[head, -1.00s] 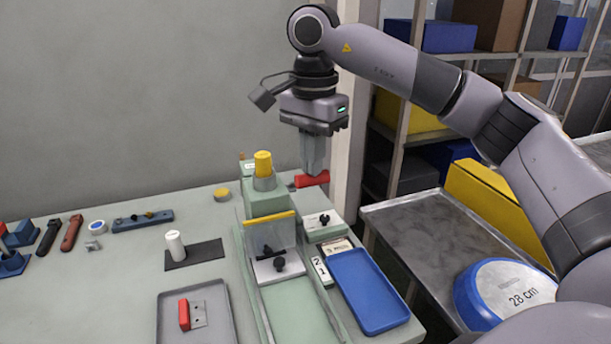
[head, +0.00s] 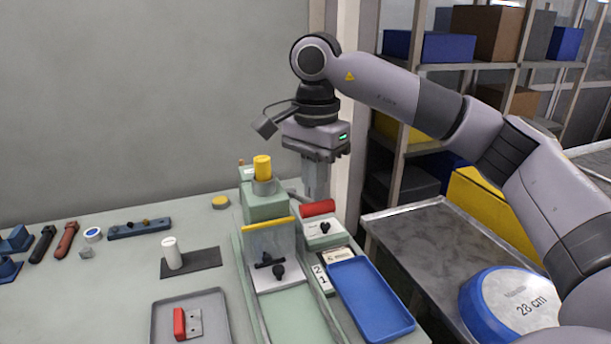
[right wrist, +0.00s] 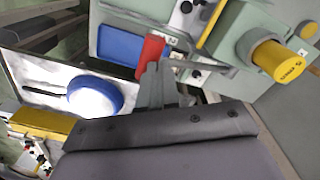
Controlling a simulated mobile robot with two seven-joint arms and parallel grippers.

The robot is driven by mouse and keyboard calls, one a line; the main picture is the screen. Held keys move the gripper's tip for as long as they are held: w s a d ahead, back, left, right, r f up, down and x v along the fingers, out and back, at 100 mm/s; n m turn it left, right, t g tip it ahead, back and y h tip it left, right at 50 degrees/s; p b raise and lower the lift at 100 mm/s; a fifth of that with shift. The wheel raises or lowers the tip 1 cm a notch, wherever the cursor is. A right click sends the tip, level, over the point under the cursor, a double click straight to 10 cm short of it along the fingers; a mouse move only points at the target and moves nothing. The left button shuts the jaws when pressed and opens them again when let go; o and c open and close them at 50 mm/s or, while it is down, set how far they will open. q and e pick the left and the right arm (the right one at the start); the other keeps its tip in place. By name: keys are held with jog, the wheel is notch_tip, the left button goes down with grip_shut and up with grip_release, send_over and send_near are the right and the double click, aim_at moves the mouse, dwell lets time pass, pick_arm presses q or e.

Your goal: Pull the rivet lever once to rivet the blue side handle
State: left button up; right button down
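The rivet lever's red grip (head: 318,208) is at the right side of the green rivet press (head: 265,205); the grip also shows in the right wrist view (right wrist: 150,49). My right gripper (head: 316,196) points down with its fingers together, their tips at the top of the red grip, touching or nearly so. The fingers (right wrist: 156,68) also show in the right wrist view; nothing is seen between them. Blue handle-like parts (head: 15,240) lie at the far left; I cannot tell whether one is the side handle. No handle is clearly visible under the press. My left gripper is out of view.
A blue tray (head: 372,297) lies right of the press channel. A grey tray (head: 215,304) with a red part is at the front left. A blue-rimmed disc marked 28 cm (head: 515,298) rests on the metal cart (head: 425,222) at right. Shelves stand behind.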

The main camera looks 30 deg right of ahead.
aim_at(319, 206)
jog(key=shift+s+a+f+b, duration=0.1)
jog(key=shift+s+f+b, duration=0.25)
jog(key=shift+f+b, duration=0.4)
jog(key=shift+s+a+f+b, duration=0.1)
jog(key=shift+s+f+b, duration=0.3)
jog(key=shift+f, duration=0.5)
jog(key=shift+s+a+f+b, duration=0.1)
jog(key=shift+s+f+b, duration=0.15)
jog(key=shift+f+b, duration=0.55)
jog(key=shift+f, duration=0.1)
